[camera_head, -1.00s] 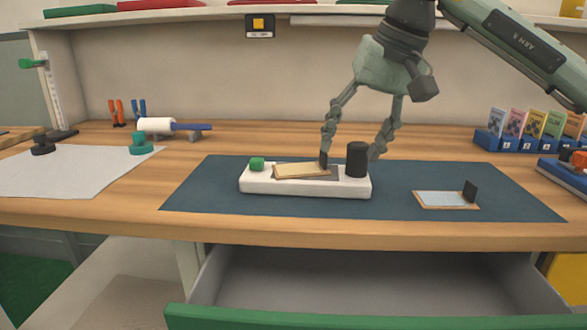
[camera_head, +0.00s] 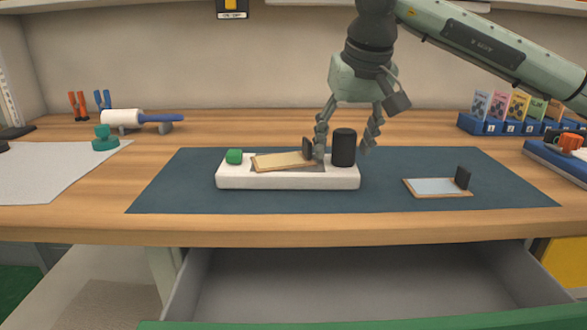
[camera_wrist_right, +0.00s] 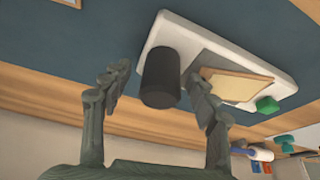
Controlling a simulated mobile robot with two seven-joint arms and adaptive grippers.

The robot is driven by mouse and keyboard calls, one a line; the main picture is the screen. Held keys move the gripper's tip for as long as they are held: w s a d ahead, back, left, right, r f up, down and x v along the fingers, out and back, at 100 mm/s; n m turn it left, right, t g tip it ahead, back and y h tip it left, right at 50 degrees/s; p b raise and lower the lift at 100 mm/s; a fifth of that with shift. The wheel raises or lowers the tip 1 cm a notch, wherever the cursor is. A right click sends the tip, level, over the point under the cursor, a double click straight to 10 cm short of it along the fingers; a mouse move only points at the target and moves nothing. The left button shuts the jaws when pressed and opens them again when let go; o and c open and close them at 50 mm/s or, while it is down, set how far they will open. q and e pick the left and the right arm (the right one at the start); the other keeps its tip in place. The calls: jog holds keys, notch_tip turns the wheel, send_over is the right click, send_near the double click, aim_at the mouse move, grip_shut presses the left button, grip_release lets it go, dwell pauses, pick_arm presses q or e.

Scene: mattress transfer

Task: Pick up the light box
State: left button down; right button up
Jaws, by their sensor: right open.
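A low white box (camera_head: 288,179), which I take for the light box, lies on a dark blue mat (camera_head: 400,197). It has a green knob (camera_head: 235,156) at its left and a black upright cylinder (camera_head: 344,148) at its right. A small tan-framed plate (camera_head: 283,161) with a black tab lies tilted on it. My right gripper (camera_head: 343,143) is open, its fingers on either side of the cylinder in the head view. In the right wrist view the cylinder (camera_wrist_right: 161,80) shows between the open fingers, with no clear contact. My left gripper is not in view.
A second framed plate (camera_head: 437,187) with a black tab lies at the mat's right. A white roller (camera_head: 122,117) and a teal knob (camera_head: 104,139) stand at the left. A blue rack of cards (camera_head: 505,118) stands back right. An open drawer (camera_head: 350,287) is below the front edge.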

grip_shut()
dwell(0.4)
jog(key=shift+r, duration=0.1)
jog(key=shift+a+r, duration=0.1)
jog(key=shift+r, duration=1.7)
jog(key=shift+a+r, duration=0.2)
jog(key=shift+r, duration=0.1)
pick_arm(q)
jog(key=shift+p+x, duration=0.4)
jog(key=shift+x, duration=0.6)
pick_arm(e)
jog(key=s+a+r, duration=0.4)
jog(key=a+r, duration=0.2)
jog(key=a, duration=0.4)
jog(key=shift+s+a+r, duration=0.15)
jog(key=shift+s+r, duration=0.05)
jog(key=shift+r, duration=0.15)
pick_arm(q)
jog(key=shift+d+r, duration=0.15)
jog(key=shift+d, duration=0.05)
